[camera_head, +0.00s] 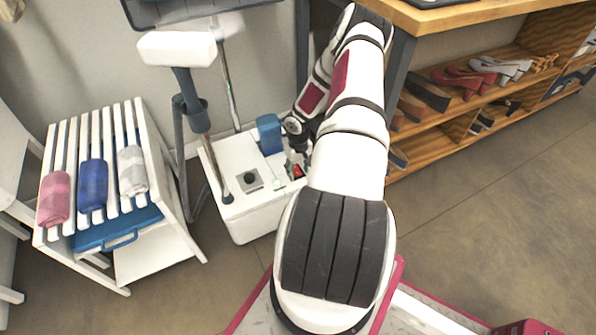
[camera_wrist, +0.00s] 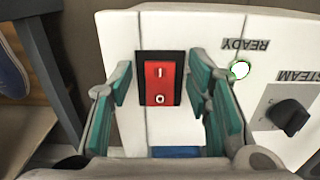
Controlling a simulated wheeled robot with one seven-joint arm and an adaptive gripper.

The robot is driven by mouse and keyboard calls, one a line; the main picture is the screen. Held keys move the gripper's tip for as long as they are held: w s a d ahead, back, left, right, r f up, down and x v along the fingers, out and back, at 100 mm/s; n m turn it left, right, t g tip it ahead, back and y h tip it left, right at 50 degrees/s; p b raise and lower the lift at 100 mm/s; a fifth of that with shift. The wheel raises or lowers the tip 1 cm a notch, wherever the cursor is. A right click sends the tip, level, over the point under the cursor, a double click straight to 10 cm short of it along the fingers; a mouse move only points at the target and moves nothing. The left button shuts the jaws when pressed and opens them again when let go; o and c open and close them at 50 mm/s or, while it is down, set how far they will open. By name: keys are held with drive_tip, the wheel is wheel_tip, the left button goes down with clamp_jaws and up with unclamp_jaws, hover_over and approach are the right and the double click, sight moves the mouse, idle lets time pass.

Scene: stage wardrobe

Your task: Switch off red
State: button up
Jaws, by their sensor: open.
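The red rocker switch (camera_wrist: 160,82) sits in a black frame on a white panel in the wrist view. It carries an I mark above and an O mark below; I cannot tell which side is pressed in. It also shows as a small red patch in the head view (camera_head: 298,171), on top of the white steamer base (camera_head: 232,160). My gripper (camera_wrist: 160,88) is open and empty, with teal finger pads left and right of the switch. A gap shows between the pads and the switch. In the head view my gripper (camera_head: 296,158) is small and partly hidden by my arm.
A black STEAM knob (camera_wrist: 290,117) and a lit READY lamp (camera_wrist: 239,70) lie right of the switch in the wrist view. A slatted white rack (camera_head: 100,150) with rolled cloths stands left of the steamer. A wooden shoe shelf (camera_head: 450,135) stands right.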

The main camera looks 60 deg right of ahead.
clamp_jaws()
drive_tip(key=shift+d, duration=0.1)
drive_tip(key=shift+d+g, duration=0.1)
drive_tip(key=shift+g, duration=0.2)
drive_tip(key=shift+w+d+g+y+b, duration=0.2)
drive_tip(key=shift+g+y+b, duration=0.35)
drive_tip(key=shift+b, duration=0.2)
drive_tip(key=shift+r+g+b, duration=0.1)
drive_tip(key=shift+g+b, duration=0.35)
drive_tip(key=shift+b, duration=0.05)
drive_tip(key=shift+r, duration=0.1)
